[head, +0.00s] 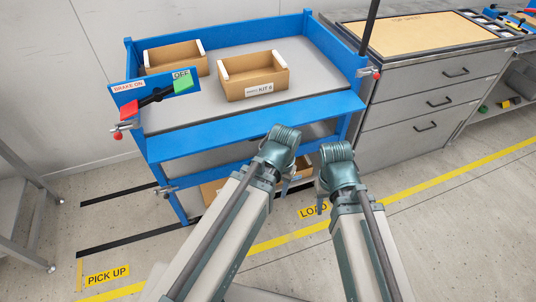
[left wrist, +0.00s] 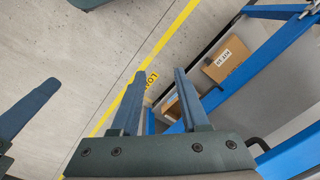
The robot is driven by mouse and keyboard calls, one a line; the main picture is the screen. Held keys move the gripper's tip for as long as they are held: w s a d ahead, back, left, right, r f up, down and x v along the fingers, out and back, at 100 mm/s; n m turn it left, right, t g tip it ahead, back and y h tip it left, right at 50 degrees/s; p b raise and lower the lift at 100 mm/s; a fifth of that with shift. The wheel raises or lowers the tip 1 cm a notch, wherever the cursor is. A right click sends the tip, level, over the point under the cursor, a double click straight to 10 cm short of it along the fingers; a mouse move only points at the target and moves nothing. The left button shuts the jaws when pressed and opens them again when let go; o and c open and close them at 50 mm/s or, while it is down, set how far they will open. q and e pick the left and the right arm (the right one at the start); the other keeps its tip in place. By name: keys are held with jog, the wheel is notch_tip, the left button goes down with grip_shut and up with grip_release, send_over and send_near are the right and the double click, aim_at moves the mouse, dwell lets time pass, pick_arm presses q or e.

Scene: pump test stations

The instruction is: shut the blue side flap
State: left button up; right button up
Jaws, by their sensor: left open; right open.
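The blue side flap (head: 262,124) is the long panel on the near side of the blue cart (head: 258,28). It appears folded outward, below the level of the side walls. In the left wrist view, the left gripper (left wrist: 160,78) is open and empty, pointing toward the floor and cart. I cannot tell whether either touches the flap.
Two cardboard boxes, a rear one (head: 178,58) and a front one (head: 254,80), stand on the cart's top. Red-knobbed latches sit at the left corner (head: 120,131) and right corner (head: 372,73). A brake sign (head: 128,88) is at left. A drawer cabinet (head: 436,88) stands right.

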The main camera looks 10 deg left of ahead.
pick_arm(q)
jog(key=w+a+f+t+h+b, duration=0.1)
jog(key=w+a+f+h+b, duration=0.15)
jog(key=f+b, duration=1.35)
jog(key=w+a+f+h+b, duration=0.1)
jog(key=w+f+h+b, duration=0.2)
jog(key=f+b, duration=1.3)
jog(key=m+t+h+p, duration=0.3)
jog(key=m+t+h, duration=0.3)
jog(key=t+h, duration=0.7)
send_near(261, 138)
jog(key=x, duration=1.1)
jog(key=shift+w+f, duration=0.25)
jog(key=shift+f, duration=0.2)
jog(key=shift+w+d+r, duration=0.15)
jog(key=shift+w+d, duration=0.2)
jog(key=shift+d, duration=0.15)
